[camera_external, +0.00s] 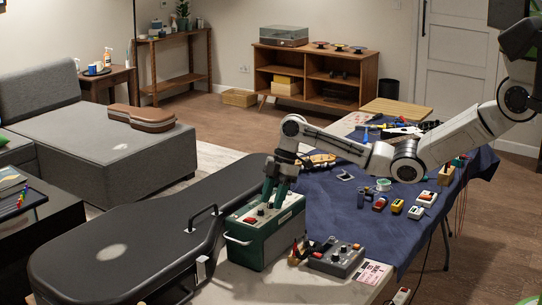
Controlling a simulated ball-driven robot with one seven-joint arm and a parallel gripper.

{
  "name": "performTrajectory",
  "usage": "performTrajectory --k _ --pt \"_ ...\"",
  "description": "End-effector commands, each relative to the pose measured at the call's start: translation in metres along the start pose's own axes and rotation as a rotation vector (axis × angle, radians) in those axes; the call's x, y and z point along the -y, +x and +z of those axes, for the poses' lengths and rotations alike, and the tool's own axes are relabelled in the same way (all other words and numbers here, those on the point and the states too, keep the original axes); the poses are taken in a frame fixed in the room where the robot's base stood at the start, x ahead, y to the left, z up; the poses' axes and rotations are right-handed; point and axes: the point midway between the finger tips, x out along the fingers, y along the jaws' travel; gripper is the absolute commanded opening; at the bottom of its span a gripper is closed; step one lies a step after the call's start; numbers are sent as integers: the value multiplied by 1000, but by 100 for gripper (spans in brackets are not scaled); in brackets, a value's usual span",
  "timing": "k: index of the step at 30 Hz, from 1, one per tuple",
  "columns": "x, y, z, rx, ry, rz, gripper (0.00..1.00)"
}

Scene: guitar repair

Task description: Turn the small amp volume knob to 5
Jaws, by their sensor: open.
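A green box with a pale top panel (242,220), a side handle and red and dark knobs stands at the table's near left end; it looks like the small amp. My gripper (271,204) points down just over the back part of its top panel. Its two dark green fingers are apart. The fingertips are close to the panel, and I cannot tell whether they touch or straddle a knob. A red knob (250,220) shows left of the fingers. The volume knob's marks and setting are too small to read.
A grey control box with knobs (337,257) sits right of the green box. A black guitar case (110,255) lies to the left. Several small pedals (397,206), a green-white spool (383,184) and tools lie on the blue cloth (335,215).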

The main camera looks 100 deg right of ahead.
Motion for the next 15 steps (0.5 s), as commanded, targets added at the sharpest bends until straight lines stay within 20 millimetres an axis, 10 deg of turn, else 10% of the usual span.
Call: performTrajectory --k 15 --pt "0 0 0 0 0 0 0"
